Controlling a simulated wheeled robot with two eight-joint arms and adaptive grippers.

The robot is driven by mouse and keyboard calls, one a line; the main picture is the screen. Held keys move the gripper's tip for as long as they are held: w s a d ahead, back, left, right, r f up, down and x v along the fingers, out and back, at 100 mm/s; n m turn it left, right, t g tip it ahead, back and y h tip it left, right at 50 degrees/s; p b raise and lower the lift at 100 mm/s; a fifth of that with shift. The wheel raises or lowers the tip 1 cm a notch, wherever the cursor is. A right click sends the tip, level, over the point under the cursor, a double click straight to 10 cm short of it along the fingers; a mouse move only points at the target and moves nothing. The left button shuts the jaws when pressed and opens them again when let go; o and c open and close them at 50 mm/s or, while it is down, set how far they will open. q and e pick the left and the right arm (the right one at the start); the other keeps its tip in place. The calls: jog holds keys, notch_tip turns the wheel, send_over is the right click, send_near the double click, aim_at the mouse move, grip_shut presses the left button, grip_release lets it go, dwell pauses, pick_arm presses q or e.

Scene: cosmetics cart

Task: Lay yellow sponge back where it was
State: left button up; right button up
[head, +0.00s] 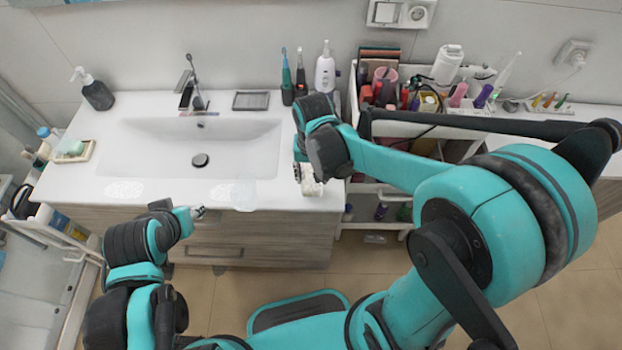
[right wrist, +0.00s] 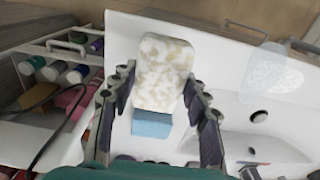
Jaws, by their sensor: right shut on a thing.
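My right gripper (head: 305,172) is over the right end of the white sink counter, in front of the basin's right side. It is shut on the sponge (head: 311,187), a pale cream block with tan mottling. In the right wrist view the sponge (right wrist: 162,78) lies between the fingers of my right gripper (right wrist: 160,88), with a light blue part (right wrist: 152,124) at its near end. White counter shows around it; whether it touches the counter I cannot tell. My left gripper (head: 198,212) is in front of the counter's front edge, apart from the sponge; its jaws are too small to read.
The sink basin (head: 170,145) is left of my right gripper. Toothbrushes (head: 287,75) and a white bottle (head: 325,70) stand behind it. The cosmetics cart (head: 352,95) is to the right. A soap tray (head: 85,155) and clear patches (head: 122,190) are on the counter's left part.

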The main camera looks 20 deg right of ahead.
aim_at(312, 178)
jog(key=w+f, duration=0.2)
jog(key=shift+w+d, duration=0.35)
jog(key=shift+w, duration=0.05)
jog(key=shift+f+b, duration=1)
jog(key=shift+f, duration=0.95)
jog(key=o, duration=1.3)
jog(key=shift+f, duration=0.1)
